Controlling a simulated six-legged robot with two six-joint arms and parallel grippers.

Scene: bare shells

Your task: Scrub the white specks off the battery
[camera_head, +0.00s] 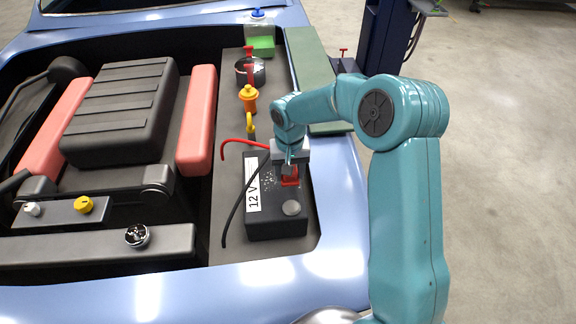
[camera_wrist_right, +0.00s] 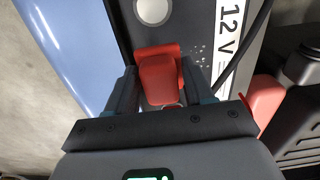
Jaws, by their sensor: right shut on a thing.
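The black battery (camera_head: 262,225) with a white "12 V" label (camera_head: 253,185) sits in the engine bay. White specks (camera_wrist_right: 200,55) show on its dark top beside the label in the right wrist view. My right gripper (camera_head: 289,170) is over the battery, pointing down. Its fingers (camera_wrist_right: 160,90) are shut on a red piece (camera_wrist_right: 158,76) at the battery's top; the piece also shows in the head view (camera_head: 290,181). I cannot tell if it is attached to the battery. A pale round disc (camera_head: 291,208) lies near the battery's front edge. My left gripper is out of view.
A red cable (camera_head: 240,142) and a black cable (camera_head: 234,212) run beside the battery. A green pad (camera_head: 308,65) lies on the right fender. The blue front edge (camera_head: 240,280) is clear.

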